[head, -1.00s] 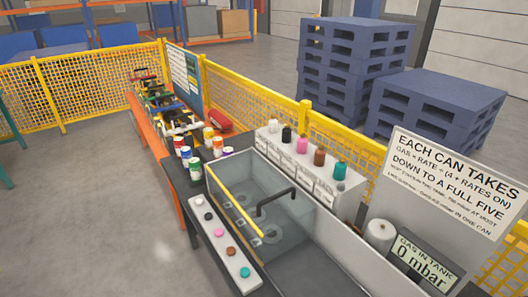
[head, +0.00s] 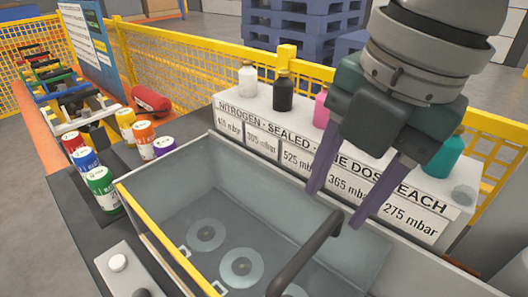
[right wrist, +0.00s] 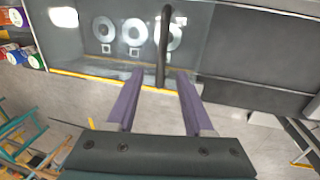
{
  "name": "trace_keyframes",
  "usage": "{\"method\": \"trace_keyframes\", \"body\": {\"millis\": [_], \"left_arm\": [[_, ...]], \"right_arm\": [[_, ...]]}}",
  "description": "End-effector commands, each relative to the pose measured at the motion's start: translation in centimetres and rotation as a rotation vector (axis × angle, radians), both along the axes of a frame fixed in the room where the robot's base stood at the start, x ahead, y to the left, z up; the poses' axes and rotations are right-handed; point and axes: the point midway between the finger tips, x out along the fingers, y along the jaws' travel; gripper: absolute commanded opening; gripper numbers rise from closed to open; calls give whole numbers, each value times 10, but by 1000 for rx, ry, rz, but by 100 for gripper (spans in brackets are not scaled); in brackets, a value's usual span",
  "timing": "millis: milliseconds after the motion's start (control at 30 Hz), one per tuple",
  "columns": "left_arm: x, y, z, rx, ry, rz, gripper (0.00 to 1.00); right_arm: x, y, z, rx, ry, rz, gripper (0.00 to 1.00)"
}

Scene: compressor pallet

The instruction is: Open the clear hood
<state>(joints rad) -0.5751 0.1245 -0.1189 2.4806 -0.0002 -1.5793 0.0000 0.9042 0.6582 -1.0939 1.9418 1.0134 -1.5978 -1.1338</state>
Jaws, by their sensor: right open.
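The clear hood (head: 152,226) is a see-through box with a yellow front edge, lying down over a grey bay with round pads. Its dark bent bar handle (head: 303,256) rises at the lower middle of the head view. My right gripper (head: 340,208) is open and empty, its two purple fingers pointing down over the handle's upper end. In the right wrist view, the handle (right wrist: 164,45) appears between the purple fingertips (right wrist: 159,75); whether they touch it I cannot tell. My left gripper is out of view.
Behind the hood stands a white nitrogen rack (head: 262,115) with several coloured bottles. Several coloured cans (head: 101,188) stand to the left. A white strip (head: 130,272) with buttons lies at front left. A yellow mesh fence (head: 190,68) runs behind.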

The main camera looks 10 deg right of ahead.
Motion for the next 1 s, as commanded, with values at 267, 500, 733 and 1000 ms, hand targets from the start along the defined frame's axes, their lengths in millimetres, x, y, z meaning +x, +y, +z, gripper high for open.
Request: {"method": "trace_keyframes", "body": {"millis": [267, 500, 733, 1000], "left_arm": [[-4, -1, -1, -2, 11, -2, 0], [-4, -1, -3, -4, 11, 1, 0], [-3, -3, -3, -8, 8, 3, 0], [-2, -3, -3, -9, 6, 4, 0]], "right_arm": [[6, 6, -46, -1, 4, -1, 52], [12, 11, -82, 1, 1, -1, 52], [14, 12, -92, 1, -3, 0, 52], [14, 12, -91, 2, -2, 0, 41]]}}
